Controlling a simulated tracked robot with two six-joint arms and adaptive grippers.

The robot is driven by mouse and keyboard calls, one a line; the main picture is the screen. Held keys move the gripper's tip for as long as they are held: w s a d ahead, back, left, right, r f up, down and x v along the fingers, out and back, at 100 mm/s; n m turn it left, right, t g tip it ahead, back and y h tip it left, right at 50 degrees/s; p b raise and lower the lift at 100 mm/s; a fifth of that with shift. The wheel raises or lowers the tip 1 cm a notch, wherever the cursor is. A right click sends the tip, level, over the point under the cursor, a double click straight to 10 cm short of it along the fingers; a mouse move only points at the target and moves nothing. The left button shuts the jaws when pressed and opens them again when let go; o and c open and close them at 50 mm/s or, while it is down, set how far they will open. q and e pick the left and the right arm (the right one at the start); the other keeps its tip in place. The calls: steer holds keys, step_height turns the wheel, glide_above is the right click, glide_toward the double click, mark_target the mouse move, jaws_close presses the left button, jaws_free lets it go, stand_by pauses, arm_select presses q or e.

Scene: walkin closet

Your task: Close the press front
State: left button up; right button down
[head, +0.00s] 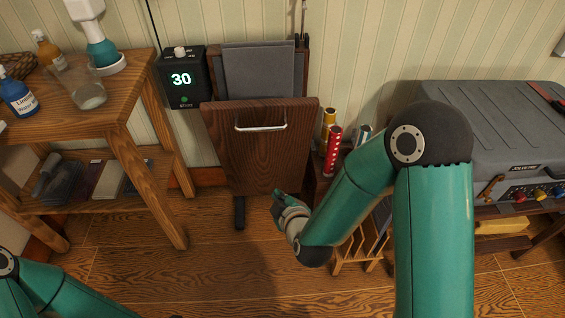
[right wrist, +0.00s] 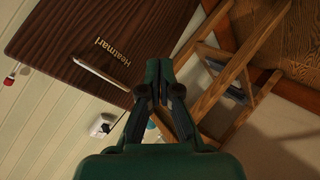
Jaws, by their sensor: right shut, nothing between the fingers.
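The press stands against the wall, with a grey pad (head: 258,70) at its back. Its dark wooden front (head: 262,160) leans out from the pad, so the press is open. A silver bar handle (head: 260,126) crosses the front near its top edge. The front (right wrist: 75,35) and handle (right wrist: 103,74) also show at upper left in the right wrist view. My right gripper (head: 277,197) is shut and empty, near the front's lower right corner; contact cannot be told. It also shows in the right wrist view (right wrist: 159,72). My left gripper is out of view; only its arm shows at lower left.
A black timer box (head: 181,78) reading 30 is left of the press. A wooden table (head: 125,85) with bottles stands further left. A wooden rack (head: 362,245) and colored cylinders (head: 332,150) are to the right, before a grey case (head: 500,125). Floor before the press is open.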

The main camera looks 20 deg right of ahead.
step_height(320, 180, up, 5)
steer(key=w+d+n+t+h+b, duration=0.1)
steer(key=d+n+t+h+b, duration=0.2)
steer(key=n+t+h+b, duration=0.5)
arm_select(q)
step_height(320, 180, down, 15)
steer(key=b, duration=0.4)
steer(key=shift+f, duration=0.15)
arm_select(e)
steer(key=w+d+r+m+g+y, duration=0.1)
steer(key=w+d+m+g+y, duration=0.1)
steer(key=w, duration=1.1)
steer(key=shift+w+d+r+m+y, duration=0.25)
steer(key=shift+d+y, duration=0.25)
steer(key=shift+d, duration=0.25)
